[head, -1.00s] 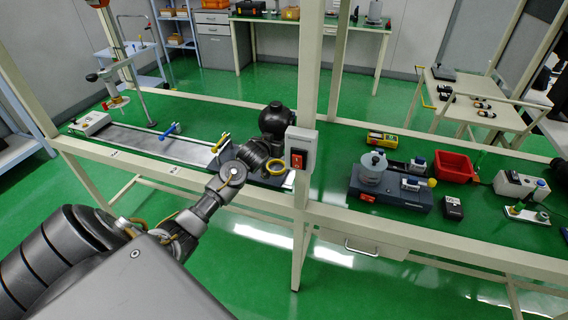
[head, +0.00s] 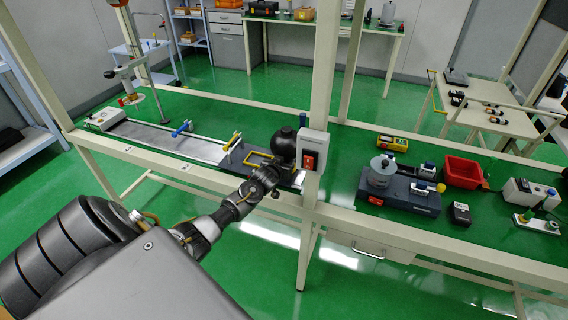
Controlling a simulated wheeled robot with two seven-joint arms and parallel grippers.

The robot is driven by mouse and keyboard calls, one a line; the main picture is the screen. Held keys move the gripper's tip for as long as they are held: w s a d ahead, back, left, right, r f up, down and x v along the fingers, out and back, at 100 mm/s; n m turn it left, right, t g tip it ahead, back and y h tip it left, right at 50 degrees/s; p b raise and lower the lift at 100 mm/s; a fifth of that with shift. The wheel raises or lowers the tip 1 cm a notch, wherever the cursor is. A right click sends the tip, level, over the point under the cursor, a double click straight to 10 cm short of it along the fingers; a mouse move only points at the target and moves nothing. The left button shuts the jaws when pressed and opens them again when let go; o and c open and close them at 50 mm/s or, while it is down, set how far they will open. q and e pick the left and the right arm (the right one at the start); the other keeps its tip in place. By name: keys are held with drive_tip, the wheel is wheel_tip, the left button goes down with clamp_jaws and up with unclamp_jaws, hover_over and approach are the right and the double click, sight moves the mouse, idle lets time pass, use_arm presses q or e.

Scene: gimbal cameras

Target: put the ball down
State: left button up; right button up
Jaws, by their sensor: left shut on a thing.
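The ball (head: 285,137) is a black sphere at the upper end of my left arm, just left of the upright post in the head view. My left gripper (head: 283,154) is dark and shut on the ball, with the ball's lower part hidden by the fingers. Ball and gripper show over the right end of the grey track on the green bench. I cannot tell whether the ball touches anything below it. My right gripper is not in view.
The long grey track (head: 165,140) lies left. A turntable unit (head: 400,188) and red tray (head: 463,171) are right.

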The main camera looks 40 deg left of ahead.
use_arm(q)
drive_tip(key=shift+s, duration=0.1)
drive_tip(key=o, duration=0.9)
drive_tip(key=shift+f, duration=0.25)
drive_tip(key=o, duration=0.4)
drive_tip(key=shift+r, duration=0.1)
drive_tip(key=v, duration=1.2)
